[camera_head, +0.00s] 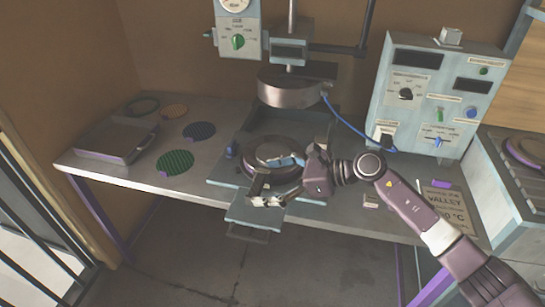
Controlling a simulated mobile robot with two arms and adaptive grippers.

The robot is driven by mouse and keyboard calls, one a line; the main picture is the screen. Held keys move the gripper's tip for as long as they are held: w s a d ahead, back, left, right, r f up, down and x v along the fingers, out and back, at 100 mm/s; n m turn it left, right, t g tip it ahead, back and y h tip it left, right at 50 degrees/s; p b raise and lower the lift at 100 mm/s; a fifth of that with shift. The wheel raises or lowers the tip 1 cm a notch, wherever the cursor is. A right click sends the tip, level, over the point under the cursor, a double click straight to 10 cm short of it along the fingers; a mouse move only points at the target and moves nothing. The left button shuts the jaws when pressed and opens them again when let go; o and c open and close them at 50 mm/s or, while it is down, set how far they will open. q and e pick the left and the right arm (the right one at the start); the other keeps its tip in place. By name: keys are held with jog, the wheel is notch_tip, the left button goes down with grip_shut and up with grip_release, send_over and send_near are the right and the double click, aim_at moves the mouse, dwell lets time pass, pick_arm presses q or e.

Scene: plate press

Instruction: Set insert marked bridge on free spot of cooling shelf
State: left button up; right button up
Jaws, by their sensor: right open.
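My right gripper (276,181) reaches in from the right and is open over the front of the press base (232,168), in front of the round lower plate (262,150). Nothing clearly shows between its fingers. The gripper hides part of the plate and base. I cannot read a bridge mark on any piece, so I cannot tell which is the insert. A cooling shelf cannot be told for certain either. My left gripper is not in view.
Several round discs, including a green one (175,162) and a blue one (199,131), lie on the left of the table beside a grey tray (116,139). The control box (436,100) stands right of the press. A hotplate-like unit (510,172) is at the far right.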

jog(key=x, duration=0.2)
jog(key=shift+a, duration=0.3)
jog(key=c, duration=0.9)
jog(key=shift+d, duration=0.1)
jog(key=c, duration=1)
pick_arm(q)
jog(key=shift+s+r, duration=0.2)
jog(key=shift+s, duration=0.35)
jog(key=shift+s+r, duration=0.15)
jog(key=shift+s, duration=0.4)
pick_arm(e)
jog(key=shift+w+r, duration=0.1)
jog(key=shift+w, duration=0.05)
jog(key=shift+c, duration=0.6)
